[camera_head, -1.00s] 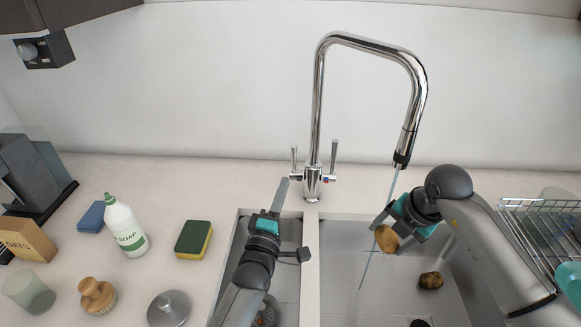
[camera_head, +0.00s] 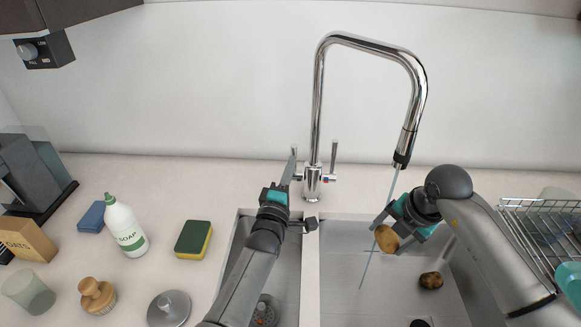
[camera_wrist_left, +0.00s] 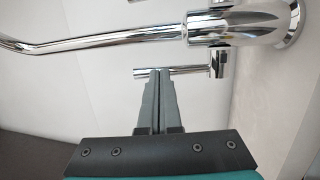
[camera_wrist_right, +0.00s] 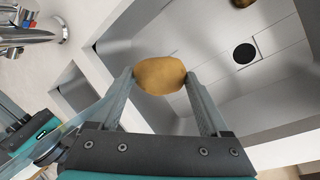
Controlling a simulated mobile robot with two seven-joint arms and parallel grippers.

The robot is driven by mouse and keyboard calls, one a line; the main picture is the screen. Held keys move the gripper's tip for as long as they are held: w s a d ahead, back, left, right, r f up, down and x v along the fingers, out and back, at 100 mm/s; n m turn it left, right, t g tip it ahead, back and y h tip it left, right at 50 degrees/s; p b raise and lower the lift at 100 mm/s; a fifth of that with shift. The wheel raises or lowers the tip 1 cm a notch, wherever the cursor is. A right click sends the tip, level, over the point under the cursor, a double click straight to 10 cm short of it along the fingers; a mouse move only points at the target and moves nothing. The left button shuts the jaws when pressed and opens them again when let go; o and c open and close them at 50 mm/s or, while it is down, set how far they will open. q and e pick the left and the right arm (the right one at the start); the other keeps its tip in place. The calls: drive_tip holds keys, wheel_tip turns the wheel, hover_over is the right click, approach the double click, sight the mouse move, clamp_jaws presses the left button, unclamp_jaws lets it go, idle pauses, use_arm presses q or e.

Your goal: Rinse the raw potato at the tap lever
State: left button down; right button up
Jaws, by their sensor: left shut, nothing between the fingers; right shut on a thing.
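My right gripper (camera_head: 390,233) is shut on a raw potato (camera_head: 387,238) above the right sink basin; the potato also shows between the fingers in the right wrist view (camera_wrist_right: 160,75). A thin stream of water (camera_head: 368,255) runs from the tap spout (camera_head: 404,150) past the held potato; I cannot tell whether it touches it. My left gripper (camera_head: 289,168) is shut and empty, its tips at the left tap lever (camera_head: 294,160). In the left wrist view the shut fingertips (camera_wrist_left: 160,72) overlap the chrome lever (camera_wrist_left: 180,71); contact is unclear.
A second potato (camera_head: 431,280) lies in the right basin. A divider (camera_head: 310,270) separates the basins. Left of the sink are a sponge (camera_head: 194,239), soap bottle (camera_head: 125,226) and round metal lid (camera_head: 169,308). A wire rack (camera_head: 540,215) stands at the right.

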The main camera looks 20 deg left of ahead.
use_arm(q)
drive_tip(key=shift+w+a+r, duration=0.15)
drive_tip(key=shift+w+r, duration=0.45)
drive_tip(key=shift+w, duration=0.25)
use_arm(e)
drive_tip(key=shift+s, duration=0.1)
use_arm(q)
drive_tip(key=shift+s, duration=0.1)
drive_tip(key=r+v, duration=0.2)
drive_tip(key=v, duration=1.1)
drive_tip(key=shift+s+r, duration=0.25)
drive_tip(key=shift+s, duration=0.4)
